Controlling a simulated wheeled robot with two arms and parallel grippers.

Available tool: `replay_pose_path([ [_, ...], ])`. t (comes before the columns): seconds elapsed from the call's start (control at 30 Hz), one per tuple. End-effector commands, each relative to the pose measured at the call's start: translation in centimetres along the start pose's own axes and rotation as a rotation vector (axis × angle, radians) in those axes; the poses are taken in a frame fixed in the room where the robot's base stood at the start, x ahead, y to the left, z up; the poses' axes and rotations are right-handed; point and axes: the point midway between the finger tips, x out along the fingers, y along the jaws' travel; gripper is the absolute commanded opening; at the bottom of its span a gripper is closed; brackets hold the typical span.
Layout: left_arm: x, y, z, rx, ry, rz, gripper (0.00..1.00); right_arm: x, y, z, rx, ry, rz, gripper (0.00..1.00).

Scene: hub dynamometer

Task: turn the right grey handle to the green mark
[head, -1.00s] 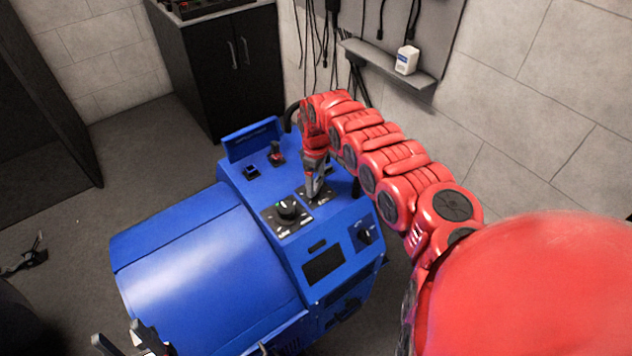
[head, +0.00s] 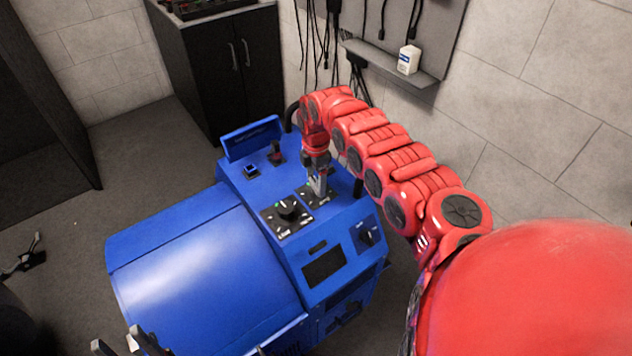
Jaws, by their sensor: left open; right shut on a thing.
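The blue dynamometer (head: 190,262) stands in the middle of the head view. Two dark dial plates sit side by side on its top panel. The left plate (head: 270,217) carries a black knob (head: 288,207) with a small green mark near it. My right gripper (head: 318,188) reaches down onto the right plate (head: 304,194) and is shut on the right grey handle there. The handle and its green mark are mostly hidden by the gripper. My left gripper (head: 122,345) is open and empty at the bottom edge, in front of the blue housing.
A red-black switch (head: 275,155) and a blue button (head: 251,170) sit behind the dials. Another black knob (head: 366,237) and a dark screen (head: 323,266) are on the front panel. A grey wall shelf (head: 390,62) holds a white bottle (head: 408,60). A dark cabinet (head: 228,72) stands behind.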

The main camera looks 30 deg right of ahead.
Motion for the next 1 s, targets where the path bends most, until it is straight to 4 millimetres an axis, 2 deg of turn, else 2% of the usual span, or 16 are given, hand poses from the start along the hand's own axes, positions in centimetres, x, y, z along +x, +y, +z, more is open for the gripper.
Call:
replay_pose_path([
  [0.4, -0.68, 0.03, 0.11, 0.000, 0.000, 0.000, 0.52, -0.05, 0.11, 0.12, -0.165, -0.002, 0.004, 0.24],
  [0.9, -0.70, 0.04, 0.11, 0.000, 0.000, 0.000, 0.52, -0.13, 0.12, 0.10, -0.184, -0.002, 0.004, 0.24],
  [0.93, -0.71, 0.03, 0.12, 0.000, 0.000, 0.000, 0.52, -0.13, 0.12, 0.10, -0.184, -0.002, 0.004, 0.82],
  [1.0, -0.70, 0.04, 0.12, 0.000, 0.000, 0.000, 0.52, -0.12, 0.11, 0.09, -0.184, -0.002, 0.004, 0.94],
])
